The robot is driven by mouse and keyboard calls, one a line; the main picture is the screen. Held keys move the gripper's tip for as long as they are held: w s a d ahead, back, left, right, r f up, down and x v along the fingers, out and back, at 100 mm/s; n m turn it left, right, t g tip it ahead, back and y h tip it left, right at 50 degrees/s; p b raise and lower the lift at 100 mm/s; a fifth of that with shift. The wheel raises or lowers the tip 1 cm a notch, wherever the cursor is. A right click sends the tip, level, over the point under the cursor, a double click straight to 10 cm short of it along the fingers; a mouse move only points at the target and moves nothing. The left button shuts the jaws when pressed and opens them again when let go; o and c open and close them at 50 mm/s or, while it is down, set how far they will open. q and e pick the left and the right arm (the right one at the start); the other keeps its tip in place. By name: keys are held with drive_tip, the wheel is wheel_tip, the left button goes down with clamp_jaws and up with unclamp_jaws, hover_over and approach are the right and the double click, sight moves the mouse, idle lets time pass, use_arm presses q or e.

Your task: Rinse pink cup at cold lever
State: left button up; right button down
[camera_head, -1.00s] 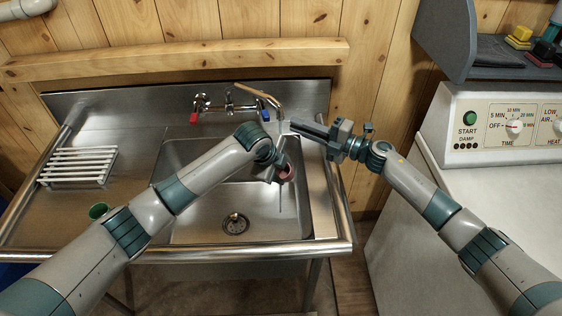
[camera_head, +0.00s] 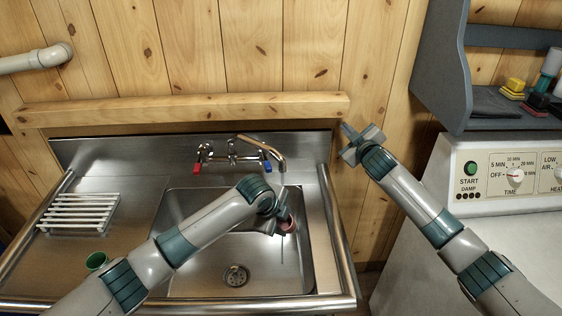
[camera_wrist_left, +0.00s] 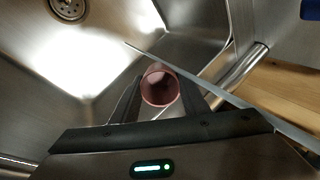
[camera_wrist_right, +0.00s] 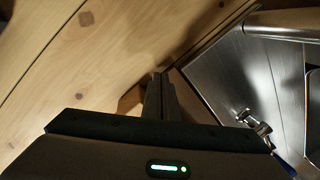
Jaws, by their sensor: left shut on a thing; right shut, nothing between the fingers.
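The pink cup (camera_head: 287,224) is in my left gripper (camera_head: 276,220), over the right side of the sink basin. The left wrist view shows the cup (camera_wrist_left: 160,87) between the two fingers, its round opening facing the camera. A thin water stream (camera_head: 282,250) falls from the spout (camera_head: 279,158) past the cup; I cannot tell whether it enters it. The blue cold lever (camera_head: 267,166) is on the faucet's right, the red lever (camera_head: 197,168) on its left. My right gripper (camera_head: 347,131) is shut and empty, right of the faucet before the wooden wall.
The steel basin (camera_head: 205,275) has a drain (camera_head: 236,275). A white rack (camera_head: 80,213) and a green cup (camera_head: 97,261) are on the left drainboard. A wooden ledge (camera_head: 180,109) runs above the faucet. A white machine (camera_head: 490,215) and grey shelf (camera_head: 450,70) stand at right.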

drive_tip(key=s+a+r+m+g+y, duration=0.3)
drive_tip(key=s+a+m+g, duration=0.3)
drive_tip(key=s+a+g, duration=0.4)
drive_tip(key=a+g+y, duration=0.1)
drive_tip(key=a+g, duration=0.1)
drive_tip(key=shift+s+a+g+y, duration=0.15)
drive_tip(key=shift+s+g+y, duration=0.15)
drive_tip(key=shift+s, duration=0.05)
drive_tip(key=shift+f, duration=0.15)
